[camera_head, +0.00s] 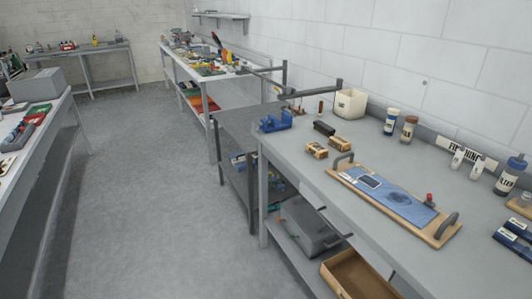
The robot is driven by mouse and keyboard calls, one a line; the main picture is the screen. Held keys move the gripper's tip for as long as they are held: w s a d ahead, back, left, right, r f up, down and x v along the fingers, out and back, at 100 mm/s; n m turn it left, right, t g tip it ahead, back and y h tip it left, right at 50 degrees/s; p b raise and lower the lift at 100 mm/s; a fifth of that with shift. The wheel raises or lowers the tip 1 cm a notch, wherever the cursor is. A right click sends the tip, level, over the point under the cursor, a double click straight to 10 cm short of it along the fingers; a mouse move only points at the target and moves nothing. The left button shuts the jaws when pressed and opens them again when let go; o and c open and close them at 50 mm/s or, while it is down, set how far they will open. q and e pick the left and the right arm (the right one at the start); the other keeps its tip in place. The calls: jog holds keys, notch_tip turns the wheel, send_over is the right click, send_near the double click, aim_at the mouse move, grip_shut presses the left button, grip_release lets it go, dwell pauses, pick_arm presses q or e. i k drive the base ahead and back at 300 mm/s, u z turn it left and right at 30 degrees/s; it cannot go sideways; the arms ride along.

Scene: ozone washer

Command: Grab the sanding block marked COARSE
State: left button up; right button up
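Two small tan blocks with dark marks stand on the grey workbench (300,170) at the right. The nearer block (316,151) sits left of the farther block (341,143). A black block (324,128) lies just behind them. The marks are too small to read, so I cannot tell which block, if any, says COARSE. Neither of my grippers is in view.
A wooden tray (446,236) with grey end handles and a blue mat lies right of the blocks. A blue vise (275,122) stands left, a white bin (350,104) and bottles (391,122) behind. An open wooden drawer (345,285) juts out below. Grey floor (165,190) is clear.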

aim_at(341, 144)
jog(key=k, duration=0.3)
jog(key=u, duration=1.15)
jog(key=i, duration=1.85)
jog(key=z, duration=1.45)
jog(key=i, duration=1.15)
jog(key=z, duration=1.1)
